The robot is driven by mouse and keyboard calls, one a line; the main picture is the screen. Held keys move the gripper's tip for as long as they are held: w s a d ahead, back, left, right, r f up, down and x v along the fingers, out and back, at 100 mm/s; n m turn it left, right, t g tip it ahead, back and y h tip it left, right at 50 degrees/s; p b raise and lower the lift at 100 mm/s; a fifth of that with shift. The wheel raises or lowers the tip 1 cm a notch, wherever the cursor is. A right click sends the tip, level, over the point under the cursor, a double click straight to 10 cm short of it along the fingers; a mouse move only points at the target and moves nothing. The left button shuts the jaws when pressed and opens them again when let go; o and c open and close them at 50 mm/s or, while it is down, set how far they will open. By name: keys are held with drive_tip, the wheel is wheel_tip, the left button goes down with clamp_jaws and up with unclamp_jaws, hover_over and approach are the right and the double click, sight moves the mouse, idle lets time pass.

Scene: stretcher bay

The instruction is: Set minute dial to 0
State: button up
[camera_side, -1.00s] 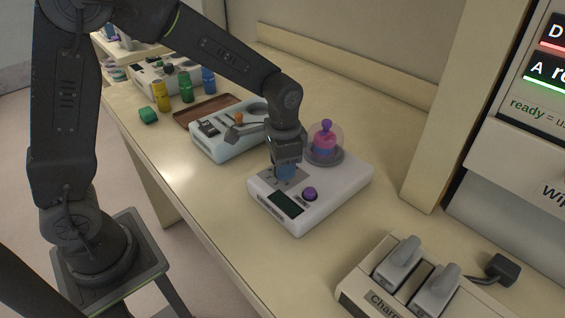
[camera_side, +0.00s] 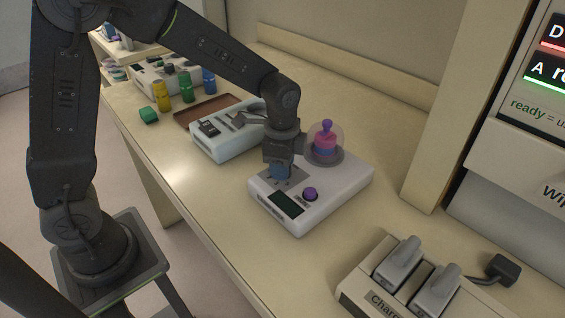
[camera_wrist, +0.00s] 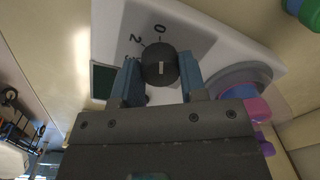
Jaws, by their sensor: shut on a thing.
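The minute dial (camera_wrist: 159,64) is a dark round knob on a white device (camera_side: 336,192) with a grey plate. My gripper (camera_wrist: 160,78) points down over that plate and is shut on the dial, one blue finger on each side. In the wrist view a white line on the knob runs nearly upright in the picture, in line with the printed 0 (camera_wrist: 159,28). The printed 2 (camera_wrist: 135,39) is to its left, with another mark partly hidden by a finger. In the side view the gripper hides the dial.
The white device also bears a dark screen (camera_side: 287,204), a purple knob (camera_side: 310,194) and a clear dome (camera_side: 326,137) over a pink and blue thing, close beside my gripper. A pale blue box (camera_side: 222,146) stands to the left. The bench front is clear.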

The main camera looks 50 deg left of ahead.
idle(0.3)
drive_tip(key=o, duration=0.9)
drive_tip(key=shift+r, duration=0.1)
drive_tip(key=r, duration=1.3)
drive_tip(key=shift+s+d+r, duration=0.15)
drive_tip(key=shift+s+r, duration=0.15)
drive_tip(key=shift+r, duration=0.05)
drive_tip(key=s+a+n+t, duration=0.1)
drive_tip(key=s+n, duration=0.2)
drive_tip(key=s, duration=0.2)
drive_tip(key=s+a+n+t, duration=0.1)
drive_tip(key=s+n+t, duration=0.1)
drive_tip(key=s+n, duration=0.2)
drive_tip(key=s+a+n+t, duration=0.2)
drive_tip(key=s+n, duration=0.2)
drive_tip(key=s, duration=0.4)
drive_tip(key=shift+s, duration=0.25)
